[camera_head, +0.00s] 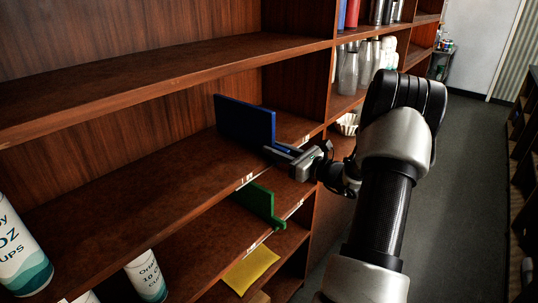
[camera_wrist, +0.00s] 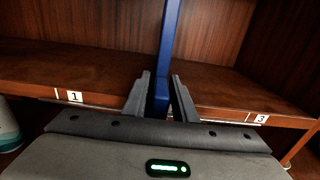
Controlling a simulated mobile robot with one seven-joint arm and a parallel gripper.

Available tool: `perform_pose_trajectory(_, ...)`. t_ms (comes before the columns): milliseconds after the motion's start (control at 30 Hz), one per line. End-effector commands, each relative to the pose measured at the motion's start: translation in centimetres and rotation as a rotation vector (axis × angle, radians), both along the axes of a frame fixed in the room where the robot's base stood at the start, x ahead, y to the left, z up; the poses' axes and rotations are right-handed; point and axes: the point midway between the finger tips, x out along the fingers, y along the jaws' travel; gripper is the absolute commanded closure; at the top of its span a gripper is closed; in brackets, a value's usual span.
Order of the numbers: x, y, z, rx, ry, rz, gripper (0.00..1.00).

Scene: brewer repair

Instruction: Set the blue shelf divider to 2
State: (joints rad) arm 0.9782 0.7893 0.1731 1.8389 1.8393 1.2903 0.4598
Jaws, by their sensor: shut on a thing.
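The blue shelf divider (camera_head: 245,121) stands upright on the middle wooden shelf (camera_head: 150,165), running back from its front edge. My gripper (camera_head: 283,151) is at the front edge and shut on the divider's near end. In the wrist view the blue divider (camera_wrist: 169,45) rises between the two fingers of my gripper (camera_wrist: 160,100). A label reading 1 (camera_wrist: 75,96) is on the shelf edge left of the divider, and a label reading 3 (camera_wrist: 261,118) is to its right. The edge between these labels is hidden behind my gripper.
A green divider (camera_head: 258,201) and a yellow piece (camera_head: 251,269) are on lower shelves. White cups packages (camera_head: 147,276) stand at lower left. Silver bottles (camera_head: 349,70) fill the bay behind. The middle shelf is bare left of the divider, and floor (camera_head: 445,190) is clear at right.

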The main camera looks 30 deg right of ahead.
Motion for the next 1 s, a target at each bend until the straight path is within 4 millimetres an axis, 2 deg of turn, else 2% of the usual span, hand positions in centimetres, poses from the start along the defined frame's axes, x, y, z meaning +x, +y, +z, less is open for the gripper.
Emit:
perform_pose_trajectory(167,0.0,0.0,0.0,0.000,0.001,-0.001,1.00)
perform_pose_trajectory(200,0.0,0.0,0.0,0.000,0.001,-0.001,0.72)
perform_pose_trajectory(233,0.0,0.0,0.0,0.000,0.001,-0.001,0.67)
perform_pose_trajectory(533,-0.1,0.0,0.0,0.000,0.001,0.000,0.67)
perform_pose_trajectory(667,-0.9,-0.3,0.0,-0.001,0.001,-0.001,0.67)
perform_pose_trajectory(767,-2.5,-1.0,-0.1,-0.002,0.002,-0.004,0.67)
perform_pose_trajectory(1000,-7.9,-2.9,-0.1,-0.001,0.002,-0.004,0.67)
